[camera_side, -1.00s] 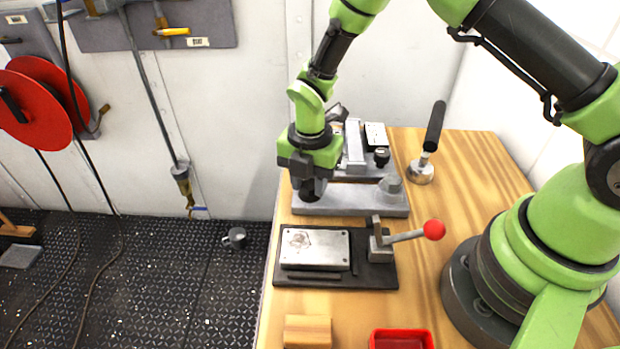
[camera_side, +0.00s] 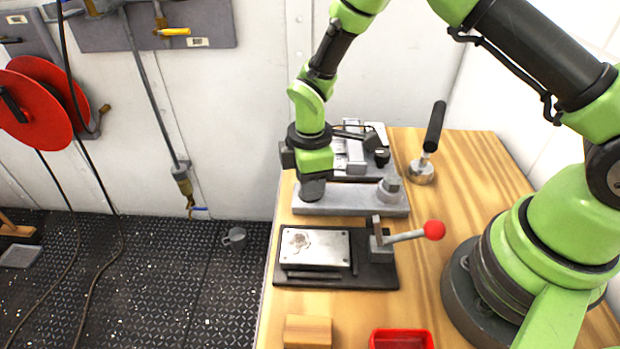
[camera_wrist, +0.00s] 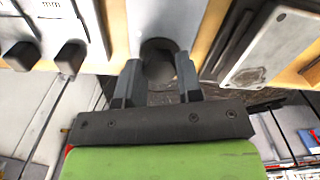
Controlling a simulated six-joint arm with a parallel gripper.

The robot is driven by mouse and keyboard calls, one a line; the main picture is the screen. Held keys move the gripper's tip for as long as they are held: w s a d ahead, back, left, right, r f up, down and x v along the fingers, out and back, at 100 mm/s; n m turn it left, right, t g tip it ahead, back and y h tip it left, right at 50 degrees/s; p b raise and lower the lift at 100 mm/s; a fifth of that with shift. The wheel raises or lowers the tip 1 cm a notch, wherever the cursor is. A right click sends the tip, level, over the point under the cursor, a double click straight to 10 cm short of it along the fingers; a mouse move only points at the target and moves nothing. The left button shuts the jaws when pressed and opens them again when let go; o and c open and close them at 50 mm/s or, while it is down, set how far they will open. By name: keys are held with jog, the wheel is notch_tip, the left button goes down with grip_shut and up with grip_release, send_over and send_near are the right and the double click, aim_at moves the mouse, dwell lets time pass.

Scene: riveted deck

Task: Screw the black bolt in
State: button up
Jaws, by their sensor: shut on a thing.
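The black bolt (camera_wrist: 158,58) shows in the wrist view as a dark round head between my two fingers. My gripper (camera_wrist: 159,78) is shut on it, and it also shows in the side view (camera_side: 312,190), pointing down at the left end of a grey metal block (camera_side: 350,204). In the side view my gripper hides most of the bolt. The bolt's shank is hidden, so I cannot tell how deep it sits. A lighter grey hex-headed bolt (camera_side: 391,184) stands at the block's right end.
A clamp fixture with a red-knobbed lever (camera_side: 433,230) and a metal plate (camera_side: 315,247) lies in front. Behind the block is a device with a black knob (camera_side: 382,158). A black-handled tool (camera_side: 434,128) stands right. A wooden block (camera_side: 307,331) and red tray (camera_side: 401,338) are near the front.

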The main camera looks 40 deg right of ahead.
jog(key=m, duration=0.6)
jog(key=shift+m, duration=0.3)
jog(key=m, duration=1)
jog(key=shift+r+m, duration=0.1)
jog(key=shift+m, duration=0.3)
jog(key=m, duration=1)
jog(key=shift+m, duration=0.4)
jog(key=m, duration=0.5)
jog(key=shift+m, duration=0.3)
jog(key=m, duration=1)
jog(key=shift+m, duration=0.4)
